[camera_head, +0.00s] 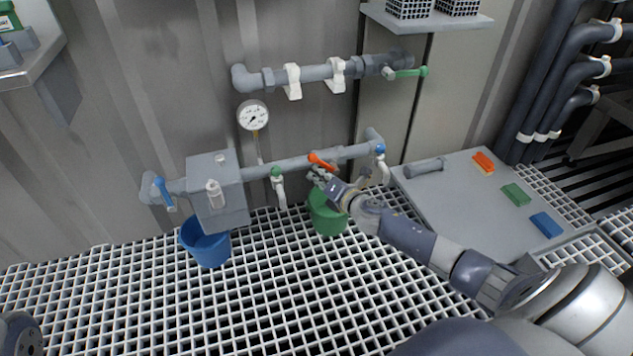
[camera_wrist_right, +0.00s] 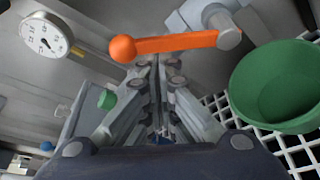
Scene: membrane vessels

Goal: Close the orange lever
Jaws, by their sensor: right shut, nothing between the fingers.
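The orange lever (camera_head: 321,161) sits on the lower grey pipe (camera_head: 296,165), above the green bucket (camera_head: 327,216). In the right wrist view the orange lever (camera_wrist_right: 170,43) runs across the picture, with its round knob at the left end and its pivot at the right. My right gripper (camera_head: 316,174) is shut and empty, just below the lever. In the right wrist view its fingertips (camera_wrist_right: 155,62) are together close under the lever near the knob; I cannot tell whether they touch it. My left gripper is not in view; only a dark part of mine shows at the lower left.
A green-handled tap (camera_head: 279,184) and a blue-handled tap (camera_head: 382,164) flank the lever. A pressure gauge (camera_head: 253,116) is above left. A blue bucket (camera_head: 206,244) stands on the grating. A grey platform (camera_head: 450,205) at right holds coloured blocks.

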